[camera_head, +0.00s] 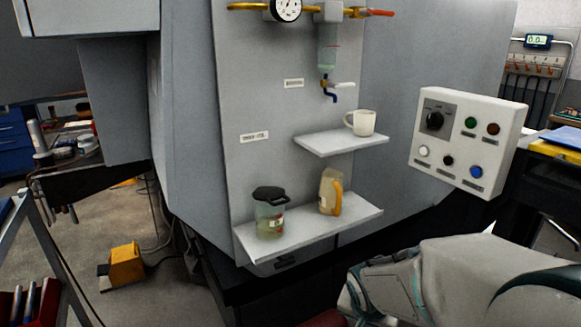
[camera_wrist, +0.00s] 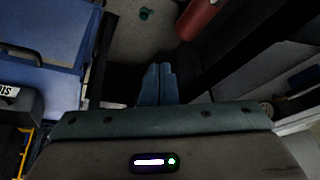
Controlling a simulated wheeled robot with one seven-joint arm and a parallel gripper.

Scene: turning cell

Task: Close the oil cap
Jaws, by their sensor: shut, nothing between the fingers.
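My gripper (camera_wrist: 158,66) shows in the wrist view with its two fingers together and nothing between them. It points at the floor area, away from the shelves. In the head view a clear jar (camera_head: 269,219) with a black lid (camera_head: 270,193) stands on the lower shelf. To its right is a small amber container (camera_head: 330,193) with a yellow handle. I see no part clearly marked as an oil cap. I cannot tell whether the black lid is fully seated. My pale arm is at the lower right of the head view, well apart from both containers.
A white mug (camera_head: 361,122) stands on the upper shelf (camera_head: 340,143). The lower shelf (camera_head: 350,222) has bare room at its right. A white control box (camera_head: 468,142) juts out at right. A pressure gauge (camera_head: 287,9) and filter bowl (camera_head: 327,50) hang above. A red cylinder (camera_wrist: 199,17) shows in the wrist view.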

